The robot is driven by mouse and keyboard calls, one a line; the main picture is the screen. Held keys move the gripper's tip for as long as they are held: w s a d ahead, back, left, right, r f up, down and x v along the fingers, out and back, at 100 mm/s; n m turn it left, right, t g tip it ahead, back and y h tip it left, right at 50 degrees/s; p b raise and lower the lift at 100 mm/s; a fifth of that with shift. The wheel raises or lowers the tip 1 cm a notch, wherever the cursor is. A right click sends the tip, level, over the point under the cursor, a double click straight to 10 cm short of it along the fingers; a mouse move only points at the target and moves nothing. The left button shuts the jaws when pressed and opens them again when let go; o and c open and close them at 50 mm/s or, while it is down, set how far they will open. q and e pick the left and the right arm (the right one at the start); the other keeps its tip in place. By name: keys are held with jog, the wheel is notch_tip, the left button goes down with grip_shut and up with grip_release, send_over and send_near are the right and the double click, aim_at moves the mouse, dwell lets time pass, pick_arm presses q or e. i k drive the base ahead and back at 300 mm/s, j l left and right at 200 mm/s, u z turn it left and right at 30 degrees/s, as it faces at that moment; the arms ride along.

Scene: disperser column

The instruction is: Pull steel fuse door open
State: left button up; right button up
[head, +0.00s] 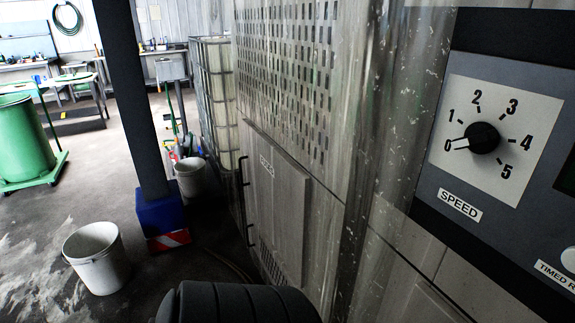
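The steel fuse door (278,210) is a flat grey panel low on the side of the metal cabinet, seen at a steep angle. It carries a small label (266,164) too small to read surely and vent slots near its bottom. It looks shut, flush with the cabinet. Two black handles, an upper one (243,170) and a lower one (250,235), stand out at its left edge. A black ribbed part, likely of my own arm, covers the bottom of the view below the door. Neither of my grippers shows.
A control panel with a speed dial (483,138) is close at the right. A dark post with a blue foot (160,213) stands left of the door. A white bucket (97,258) and a green drum (22,140) are farther left. Floor between is clear.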

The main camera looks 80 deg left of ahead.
aim_at(279, 190)
jog(key=u, duration=2.7)
